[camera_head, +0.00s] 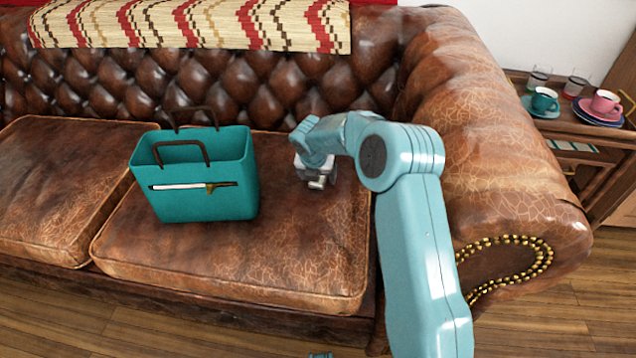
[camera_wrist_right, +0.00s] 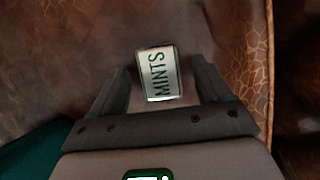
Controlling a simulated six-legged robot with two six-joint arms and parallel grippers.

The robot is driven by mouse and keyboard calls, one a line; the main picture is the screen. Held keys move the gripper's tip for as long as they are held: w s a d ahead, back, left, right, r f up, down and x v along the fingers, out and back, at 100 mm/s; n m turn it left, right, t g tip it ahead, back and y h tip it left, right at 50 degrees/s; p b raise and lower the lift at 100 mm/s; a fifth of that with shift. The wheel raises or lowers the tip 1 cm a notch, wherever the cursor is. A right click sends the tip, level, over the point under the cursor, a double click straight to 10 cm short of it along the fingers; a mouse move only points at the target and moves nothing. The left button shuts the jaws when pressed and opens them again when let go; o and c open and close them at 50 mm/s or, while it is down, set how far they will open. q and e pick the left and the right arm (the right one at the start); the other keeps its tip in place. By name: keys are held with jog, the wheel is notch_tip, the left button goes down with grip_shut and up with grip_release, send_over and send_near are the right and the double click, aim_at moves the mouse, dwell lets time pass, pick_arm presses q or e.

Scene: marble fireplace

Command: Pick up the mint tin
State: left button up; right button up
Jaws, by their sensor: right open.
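The mint tin (camera_wrist_right: 159,73) is a small pale box with a dark rim and the word MINTS. In the right wrist view it lies on the brown leather sofa seat (camera_head: 290,260), framed between my two fingers with a gap on each side. My right gripper (camera_head: 317,182) is open and points down over the right seat cushion. I cannot tell how far the fingertips are above the tin. In the head view the tin cannot be made out and seems hidden by the gripper.
A teal bag (camera_head: 205,190) with dark handles stands on the seat left of my right gripper. The sofa's thick armrest (camera_head: 490,130) rises on the right. A wooden side table holds a teal cup (camera_head: 544,100), a pink cup (camera_head: 605,102) and glasses.

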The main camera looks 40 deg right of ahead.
jog(key=shift+c, duration=0.3)
jog(key=c, duration=1.1)
